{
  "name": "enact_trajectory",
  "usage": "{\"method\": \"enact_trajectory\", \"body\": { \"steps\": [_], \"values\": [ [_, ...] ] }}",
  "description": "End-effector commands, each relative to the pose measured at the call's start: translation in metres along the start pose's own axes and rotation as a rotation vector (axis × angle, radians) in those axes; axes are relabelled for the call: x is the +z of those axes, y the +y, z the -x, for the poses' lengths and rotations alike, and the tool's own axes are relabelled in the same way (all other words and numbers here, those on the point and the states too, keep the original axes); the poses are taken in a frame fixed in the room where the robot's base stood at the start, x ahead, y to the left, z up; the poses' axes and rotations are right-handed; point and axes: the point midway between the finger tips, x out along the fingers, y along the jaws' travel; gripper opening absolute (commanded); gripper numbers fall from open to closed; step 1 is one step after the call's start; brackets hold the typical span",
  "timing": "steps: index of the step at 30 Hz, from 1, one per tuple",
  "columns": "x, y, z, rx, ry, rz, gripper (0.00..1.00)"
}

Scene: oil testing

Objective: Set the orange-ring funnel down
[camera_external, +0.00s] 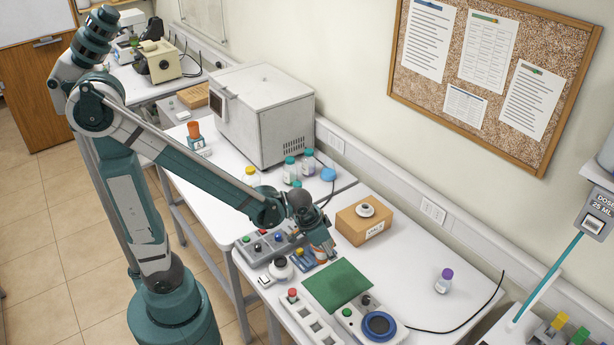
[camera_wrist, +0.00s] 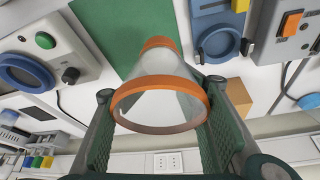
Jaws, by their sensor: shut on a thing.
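The orange-ring funnel (camera_wrist: 165,106) is held between the two fingers of my gripper (camera_wrist: 160,90) in the wrist view. It has a pale cone, a wide orange rim towards the camera and a smaller orange end pointing away. The green mat (camera_wrist: 118,28) shows just behind that end. In the external view my gripper (camera_external: 326,252) is low over the bench, beside the far left corner of the green mat (camera_external: 337,285). Only a bit of orange (camera_external: 320,256) shows there by the fingers. Whether the funnel touches the surface cannot be told.
A device with a blue ring (camera_external: 380,325) stands right of the mat. A cardboard box (camera_external: 365,221) is behind. A purple-capped bottle (camera_external: 444,281) stands right, with clear bench around it.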

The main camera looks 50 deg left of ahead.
Motion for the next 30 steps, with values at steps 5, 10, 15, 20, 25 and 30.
{"method": "enact_trajectory", "body": {
  "steps": [5, 10, 15, 20, 25, 30],
  "values": [
    [0.0, 0.0, 0.0, 0.0, 0.0, 0.0, 0.23],
    [0.001, 0.0, -0.003, 0.0, 0.0, 0.0, 0.23],
    [0.005, 0.0, -0.014, 0.0, 0.0, 0.0, 0.23],
    [0.011, 0.0, -0.031, 0.0, 0.0, 0.0, 0.23],
    [0.018, 0.0, -0.046, 0.0, 0.0, 0.0, 0.23],
    [0.021, 0.0, -0.053, 0.0, 0.0, 0.0, 0.23]
  ]
}}
